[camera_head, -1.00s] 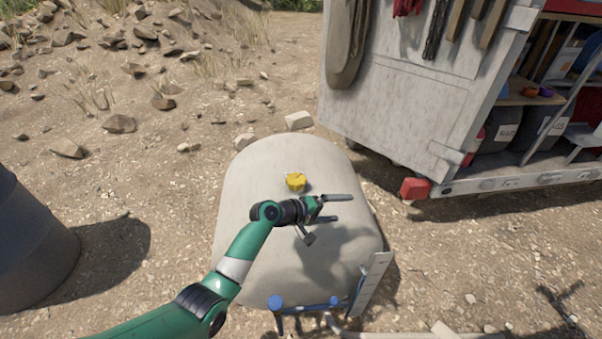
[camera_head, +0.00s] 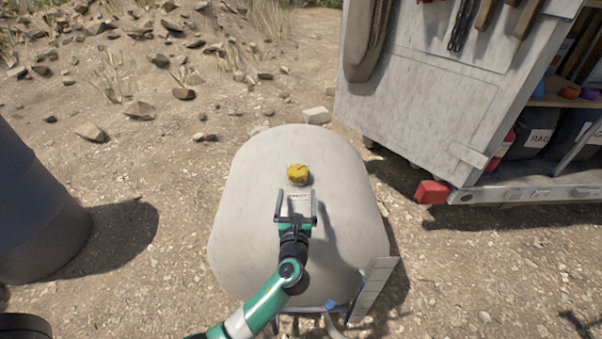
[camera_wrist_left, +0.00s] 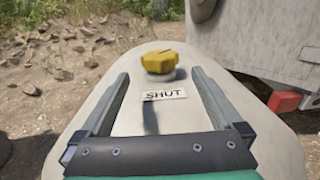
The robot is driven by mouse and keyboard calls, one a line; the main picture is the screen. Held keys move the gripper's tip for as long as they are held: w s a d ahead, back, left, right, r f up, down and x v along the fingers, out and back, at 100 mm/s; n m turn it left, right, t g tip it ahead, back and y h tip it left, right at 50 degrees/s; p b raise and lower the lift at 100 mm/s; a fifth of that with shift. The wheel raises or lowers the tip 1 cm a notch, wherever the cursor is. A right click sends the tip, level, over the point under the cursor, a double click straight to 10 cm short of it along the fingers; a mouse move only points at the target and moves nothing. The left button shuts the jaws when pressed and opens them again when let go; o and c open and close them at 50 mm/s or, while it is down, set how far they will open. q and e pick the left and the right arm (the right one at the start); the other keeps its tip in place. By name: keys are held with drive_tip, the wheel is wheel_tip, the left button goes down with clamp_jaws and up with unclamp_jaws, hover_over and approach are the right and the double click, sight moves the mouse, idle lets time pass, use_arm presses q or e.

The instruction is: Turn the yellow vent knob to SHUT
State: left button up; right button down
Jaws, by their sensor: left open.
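The yellow vent knob (camera_head: 298,174) sits on top of the pale rounded tank (camera_head: 245,215), near its far end. In the left wrist view the knob (camera_wrist_left: 159,62) stands ahead of my fingertips, centred between them. A white label reading SHUT (camera_wrist_left: 164,95) lies on the tank on the near side of the knob; in the head view the label (camera_head: 298,199) shows between my fingers. My left gripper (camera_head: 296,206) is open and empty, pointing at the knob from the near side, not touching it. My right gripper is not in view.
A grey trailer (camera_head: 420,110) with hanging tools and a red lamp (camera_head: 433,192) stands at the right. A dark barrel (camera_head: 35,215) stands at the left. A pale upright plate (camera_head: 374,290) is at the tank's near right corner. Rocks lie on the ground behind.

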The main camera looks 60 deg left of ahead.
sight(298, 170)
use_arm(q)
drive_tip(key=b+x, duration=0.5)
drive_tip(key=x, duration=0.5)
drive_tip(key=shift+a+f, duration=0.2)
drive_tip(key=shift+w+a+r+b, duration=0.2)
drive_tip(key=shift+w+a+b, duration=0.15)
drive_tip(key=shift+a, duration=0.15)
drive_tip(key=shift+c, duration=0.3)
